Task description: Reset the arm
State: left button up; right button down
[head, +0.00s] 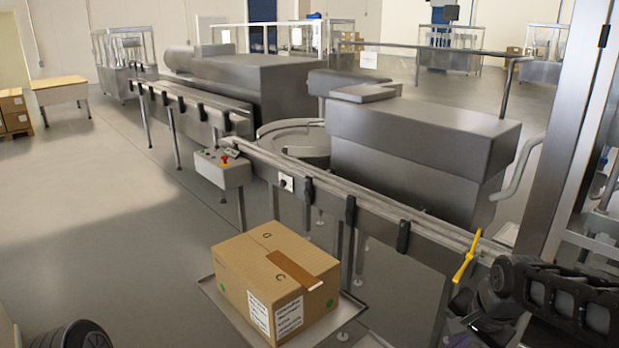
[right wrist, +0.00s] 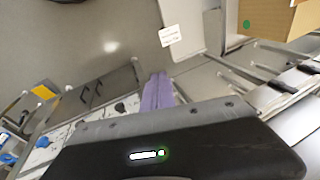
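My right arm (head: 555,295) is folded in the lower right of the head view, in front of the conveyor's near end. In the right wrist view, the dark body of my right gripper fills the bottom. Its purple fingers (right wrist: 160,92) lie close together at the centre, with nothing seen between them. Of my left arm, only a round black part (head: 70,337) shows at the bottom left edge of the head view. My left gripper is out of view.
A cardboard box (head: 275,280) sits on a metal tray (head: 352,308) before the conveyor (head: 380,205). A yellow handle (head: 466,257) stands near my right arm, beside a metal post (head: 575,130). A control box (head: 222,168) is at the conveyor. Open floor (head: 100,220) lies left.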

jog(key=w+a+f+n+t+y, duration=0.1)
jog(key=a+f+n, duration=0.3)
jog(key=a+f, duration=0.45)
jog(key=a+f+n+y, duration=0.1)
jog(key=a+f+n, duration=0.3)
jog(key=f, duration=0.7)
jog(key=s+a+f+g, duration=0.1)
jog(key=s+a+f, duration=0.3)
jog(key=s, duration=0.3)
jog(key=s+a+f+n+g+y, duration=0.1)
jog(key=s+a+f+g, duration=0.1)
jog(key=s+a+f, duration=0.2)
jog(key=s+a+f+g, duration=0.1)
jog(key=s+a+f, duration=0.3)
jog(key=s+f, duration=0.4)
jog(key=s, duration=0.2)
jog(key=shift+s+f+b, duration=0.15)
jog(key=shift+s+b, duration=0.2)
jog(key=shift+s, duration=0.05)
